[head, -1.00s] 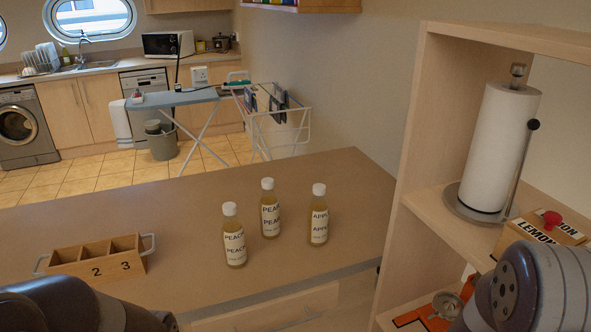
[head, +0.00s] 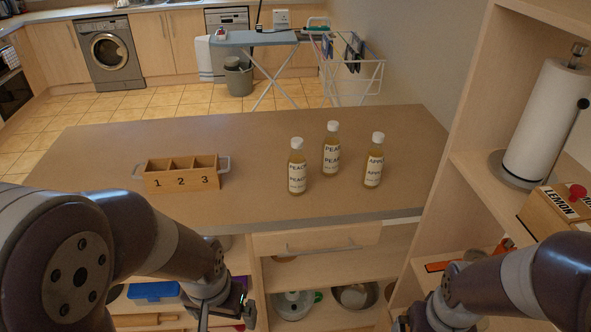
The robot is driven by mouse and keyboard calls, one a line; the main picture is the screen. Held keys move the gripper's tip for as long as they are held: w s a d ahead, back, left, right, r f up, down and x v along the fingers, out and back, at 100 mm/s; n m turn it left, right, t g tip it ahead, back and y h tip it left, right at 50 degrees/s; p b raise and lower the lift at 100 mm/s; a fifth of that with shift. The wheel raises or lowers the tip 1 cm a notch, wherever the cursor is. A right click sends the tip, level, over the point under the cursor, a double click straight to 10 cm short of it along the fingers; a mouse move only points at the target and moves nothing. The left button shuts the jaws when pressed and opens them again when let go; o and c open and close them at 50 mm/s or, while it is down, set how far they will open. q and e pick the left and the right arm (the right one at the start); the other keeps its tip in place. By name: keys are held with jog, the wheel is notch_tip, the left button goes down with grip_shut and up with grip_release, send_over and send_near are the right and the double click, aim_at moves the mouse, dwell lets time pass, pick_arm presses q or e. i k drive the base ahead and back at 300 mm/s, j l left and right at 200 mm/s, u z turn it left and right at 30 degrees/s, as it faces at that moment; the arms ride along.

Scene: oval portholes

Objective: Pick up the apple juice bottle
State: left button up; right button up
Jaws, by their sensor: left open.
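The apple juice bottle (head: 373,167) stands upright on the brown counter (head: 250,205), the rightmost of three similar white-capped bottles. Its label reads "APPL". Two peach bottles, one nearer (head: 297,172) and one farther back (head: 331,153), stand to its left. My left gripper (head: 228,314) is open and empty at the bottom of the view, in front of and below the counter edge, well away from the bottles. My right arm comes in at the lower right; its gripper (head: 418,320) is partly cut off by the bottom edge, and its jaws cannot be made out.
A wooden box (head: 182,177) with compartments numbered 1, 2 and 3 sits on the counter's left. Open shelves below the counter hold pots (head: 356,296) and a blue box (head: 153,291). A tall shelf (head: 466,150) with a paper towel roll (head: 548,120) stands at right.

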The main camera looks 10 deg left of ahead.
aim_at(374, 161)
jog(key=i+j+z, duration=0.2)
jog(key=z, duration=0.15)
jog(key=i+j+z, duration=0.75)
jog(key=k+l, duration=0.05)
jog(key=k, duration=0.05)
